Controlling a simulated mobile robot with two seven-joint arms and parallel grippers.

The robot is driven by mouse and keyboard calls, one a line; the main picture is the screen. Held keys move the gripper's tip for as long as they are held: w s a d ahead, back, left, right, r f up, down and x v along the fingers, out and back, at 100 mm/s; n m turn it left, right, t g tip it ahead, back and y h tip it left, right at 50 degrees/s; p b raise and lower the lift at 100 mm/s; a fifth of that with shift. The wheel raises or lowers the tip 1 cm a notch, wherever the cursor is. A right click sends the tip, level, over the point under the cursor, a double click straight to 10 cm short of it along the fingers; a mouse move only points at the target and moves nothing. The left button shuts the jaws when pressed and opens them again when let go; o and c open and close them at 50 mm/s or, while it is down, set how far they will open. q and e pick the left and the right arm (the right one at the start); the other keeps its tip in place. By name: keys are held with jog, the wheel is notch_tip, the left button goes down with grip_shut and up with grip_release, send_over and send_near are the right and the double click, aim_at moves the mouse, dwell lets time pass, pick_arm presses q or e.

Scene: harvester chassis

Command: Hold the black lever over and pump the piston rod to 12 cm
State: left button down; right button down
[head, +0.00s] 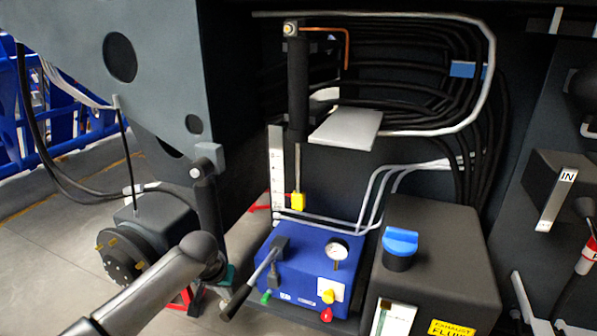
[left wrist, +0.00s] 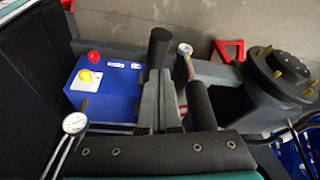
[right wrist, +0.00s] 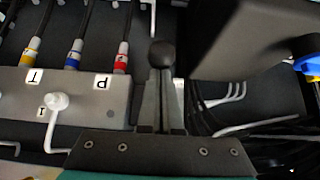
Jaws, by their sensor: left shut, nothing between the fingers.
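A blue hand pump (head: 310,262) with a gauge carries a pump lever with a black grip (head: 240,297). My left gripper, shut and empty, is mostly hidden in the head view; in the left wrist view its fingers (left wrist: 160,85) are close to the black grip (left wrist: 159,45). Contact is unclear. The piston rod (head: 297,168) hangs from a black cylinder (head: 298,85), with a yellow marker (head: 298,201) beside a white scale (head: 277,175). A black-knobbed lever (right wrist: 161,53) stands at the fingers of my right gripper (right wrist: 160,85); I cannot tell whether they grip it.
A black tank (head: 440,260) with a blue cap stands right of the pump. A motor-like drum (head: 125,260) is at the left. Several hoses with P and T labels run into a grey valve block (right wrist: 75,100) beside the right gripper. Grey floor lies open at the left.

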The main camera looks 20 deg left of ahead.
jog(key=shift+r, duration=3.2)
jog(key=v, duration=1.2)
